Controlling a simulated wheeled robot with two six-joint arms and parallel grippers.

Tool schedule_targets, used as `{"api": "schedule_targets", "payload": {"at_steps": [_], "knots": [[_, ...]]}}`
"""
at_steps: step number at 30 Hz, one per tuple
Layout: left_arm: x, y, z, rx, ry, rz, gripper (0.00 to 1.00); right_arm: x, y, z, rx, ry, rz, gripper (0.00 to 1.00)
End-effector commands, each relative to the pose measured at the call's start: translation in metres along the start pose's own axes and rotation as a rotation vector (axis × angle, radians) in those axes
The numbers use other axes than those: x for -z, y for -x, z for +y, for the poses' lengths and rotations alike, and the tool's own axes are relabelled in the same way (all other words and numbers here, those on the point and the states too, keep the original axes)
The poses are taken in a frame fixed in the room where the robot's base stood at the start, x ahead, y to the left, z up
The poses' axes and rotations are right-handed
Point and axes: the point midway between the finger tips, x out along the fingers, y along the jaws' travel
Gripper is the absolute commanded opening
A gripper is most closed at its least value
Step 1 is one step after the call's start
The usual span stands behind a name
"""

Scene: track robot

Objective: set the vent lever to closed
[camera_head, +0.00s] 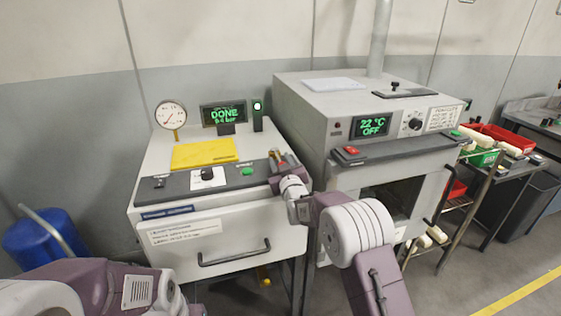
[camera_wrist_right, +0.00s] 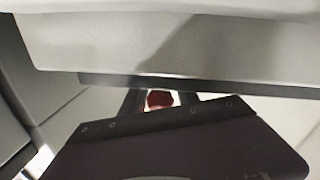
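My right gripper (camera_head: 283,163) is at the right end of the left machine's dark control strip. In the right wrist view (camera_wrist_right: 160,101) its dark fingers stand apart, with a red part (camera_wrist_right: 159,98) seen between them and a light gap beside it. Whether they touch it is unclear. No part is plainly marked as the vent lever. The strip carries a black knob (camera_head: 207,174) on a white label and a small black switch (camera_head: 160,183). A dark plate with a small knob (camera_head: 395,86) lies on the oven top. My left gripper is out of view.
The left machine has a gauge (camera_head: 171,114), a "DONE" display (camera_head: 223,114), a yellow plate (camera_head: 204,153) and a green button (camera_head: 247,171). The oven (camera_head: 318,99) stands close on its right, reading "22 °C OFF". A blue drum (camera_head: 40,245) stands left.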

Motion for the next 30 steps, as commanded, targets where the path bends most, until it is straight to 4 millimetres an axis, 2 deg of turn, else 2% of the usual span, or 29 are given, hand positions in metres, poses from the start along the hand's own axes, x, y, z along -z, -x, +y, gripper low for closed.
{"api": "schedule_targets", "payload": {"at_steps": [2, 6, 30], "knots": [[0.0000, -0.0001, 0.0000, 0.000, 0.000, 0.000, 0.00, -0.0001, 0.0002, 0.0000, 0.000, 0.000, 0.000, 0.37], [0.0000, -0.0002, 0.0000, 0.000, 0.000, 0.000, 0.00, -0.0001, 0.0003, 0.0000, 0.000, 0.000, 0.000, 0.00], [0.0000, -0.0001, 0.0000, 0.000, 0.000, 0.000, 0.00, -0.0003, 0.0005, -0.0002, 0.000, 0.000, 0.000, 0.00]]}}
